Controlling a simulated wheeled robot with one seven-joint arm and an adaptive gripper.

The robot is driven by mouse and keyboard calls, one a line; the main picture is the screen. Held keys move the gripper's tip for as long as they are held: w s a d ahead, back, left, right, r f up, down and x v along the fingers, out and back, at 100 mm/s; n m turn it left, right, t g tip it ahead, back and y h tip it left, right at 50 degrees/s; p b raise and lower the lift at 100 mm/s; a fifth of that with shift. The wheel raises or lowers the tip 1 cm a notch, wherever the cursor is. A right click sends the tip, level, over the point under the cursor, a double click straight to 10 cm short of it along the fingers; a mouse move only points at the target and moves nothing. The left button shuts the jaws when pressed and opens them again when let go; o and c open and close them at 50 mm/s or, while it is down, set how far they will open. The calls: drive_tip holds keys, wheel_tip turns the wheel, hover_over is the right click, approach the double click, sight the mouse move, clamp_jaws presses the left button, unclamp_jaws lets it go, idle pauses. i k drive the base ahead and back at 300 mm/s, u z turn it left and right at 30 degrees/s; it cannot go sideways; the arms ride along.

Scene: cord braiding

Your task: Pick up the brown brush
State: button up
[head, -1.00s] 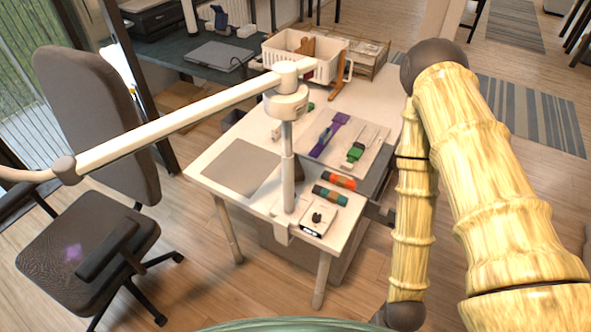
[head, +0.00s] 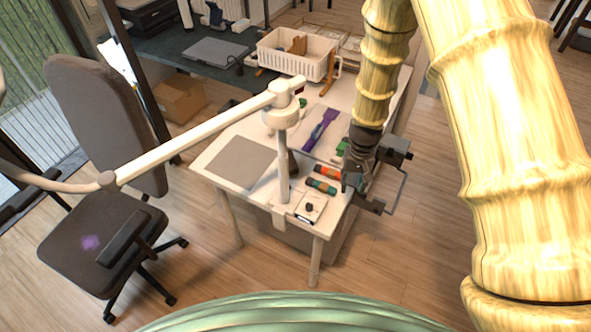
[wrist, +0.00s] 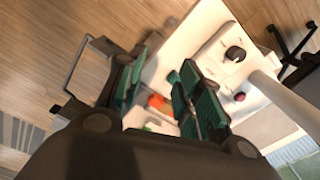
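No brush can be clearly made out. A brown wooden piece (head: 298,46) sticks up in the white basket (head: 291,66) at the back of the table; I cannot tell whether it is a brush. A dark brown object (head: 292,165) is partly hidden behind the lamp post. My gripper (head: 362,190) is at the table's right edge, beside the orange roll (head: 327,173) and the dark green roll (head: 321,186). In the wrist view my gripper (wrist: 160,97) is open with teal finger pads apart, nothing held; an orange piece (wrist: 156,102) shows beyond, between them.
A white jointed lamp (head: 284,150) is clamped at the table's front and its arm reaches left. A purple strip (head: 320,131) and a grey mat (head: 240,163) lie on the white table (head: 217,160). An office chair (head: 100,225) stands left.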

sight(294, 170)
drive_tip(key=u, duration=0.05)
drive_tip(key=k, duration=1.15)
drive_tip(key=z, duration=0.45)
drive_tip(key=i, duration=1.35)
drive_tip(key=u, duration=0.8)
drive_tip(key=i, duration=0.35)
drive_tip(key=u, duration=0.4)
